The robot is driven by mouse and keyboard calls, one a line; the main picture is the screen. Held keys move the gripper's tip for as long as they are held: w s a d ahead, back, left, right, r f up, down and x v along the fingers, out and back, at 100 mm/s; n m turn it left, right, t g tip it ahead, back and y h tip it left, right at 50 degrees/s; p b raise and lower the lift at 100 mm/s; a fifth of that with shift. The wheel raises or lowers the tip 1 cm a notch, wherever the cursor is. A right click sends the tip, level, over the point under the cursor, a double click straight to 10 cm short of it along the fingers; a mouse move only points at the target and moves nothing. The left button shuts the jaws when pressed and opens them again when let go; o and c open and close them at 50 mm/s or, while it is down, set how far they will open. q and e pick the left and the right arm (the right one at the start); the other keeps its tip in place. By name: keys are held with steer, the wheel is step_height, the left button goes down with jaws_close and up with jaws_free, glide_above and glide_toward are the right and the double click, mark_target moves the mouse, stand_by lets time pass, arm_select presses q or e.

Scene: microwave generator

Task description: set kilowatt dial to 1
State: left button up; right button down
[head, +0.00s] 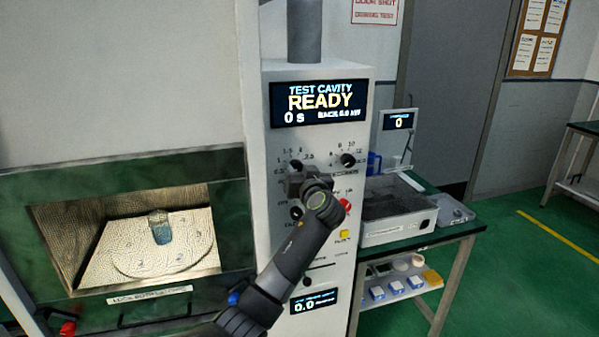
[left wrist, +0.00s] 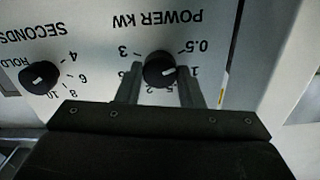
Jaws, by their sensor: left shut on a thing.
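The kilowatt dial (left wrist: 158,68), a round black knob labelled POWER KW, shows upside down in the left wrist view. Its white pointer mark points toward the 1, below the 0.5. My left gripper (left wrist: 159,82) is shut on the knob, one finger on each side. In the head view my left gripper (head: 297,181) reaches the front of the control panel (head: 285,240) and mostly covers this dial. My right gripper is not in view.
The seconds HOLD dial (left wrist: 39,75) sits beside it on the panel. The display (head: 319,103) reads READY and 0 s. A red knob (head: 345,204) and yellow button (head: 344,235) are close to my arm. An open cavity (head: 110,240) holds a glass beaker (head: 160,227).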

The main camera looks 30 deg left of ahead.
arm_select(q)
steer(key=shift+m, duration=0.4)
steer(key=m, duration=0.3)
steer(key=shift+m, duration=0.4)
steer(key=shift+m+p, duration=0.85)
steer(key=shift+m, duration=1.25)
steer(key=o, duration=1)
steer(key=shift+d, duration=0.1)
